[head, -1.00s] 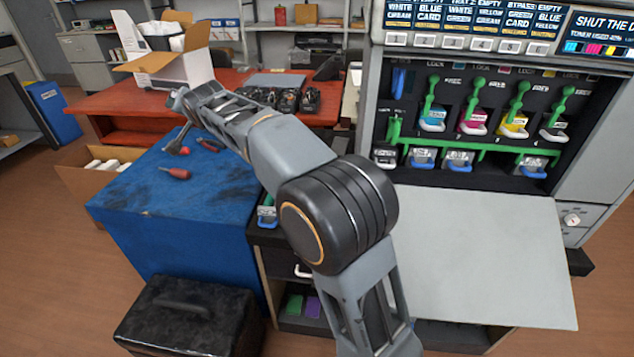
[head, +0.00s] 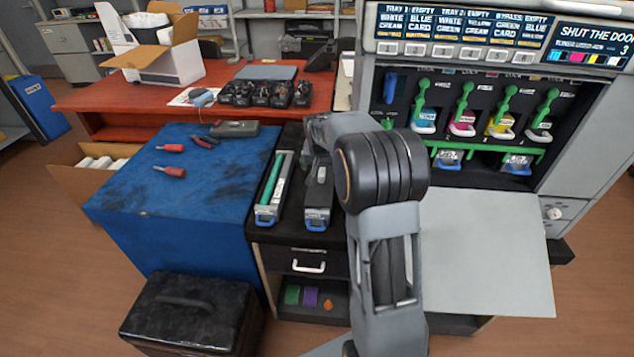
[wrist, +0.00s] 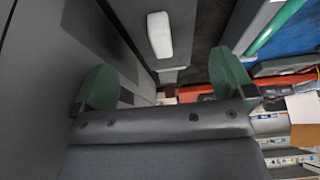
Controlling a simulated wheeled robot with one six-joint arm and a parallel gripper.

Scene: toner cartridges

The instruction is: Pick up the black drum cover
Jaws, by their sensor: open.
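A dark drum unit (head: 318,195) with a blue front handle lies on the black cabinet top, and its long dark upper part looks like the black drum cover. A pale block on its top shows large in the wrist view (wrist: 159,35). My gripper (wrist: 165,88) is open, with green finger pads wide apart and nothing between them. It is over the cabinet top, close to the pale block, which appears ahead of the fingertips. In the head view my arm hides the gripper and the unit's far end.
A second drum unit with a bare green roller (head: 271,190) lies just left. The blue table (head: 190,195) holds red-handled tools and a dark case (head: 235,129). The printer's open flap (head: 485,250) is at right, and the red desk (head: 120,95) is behind.

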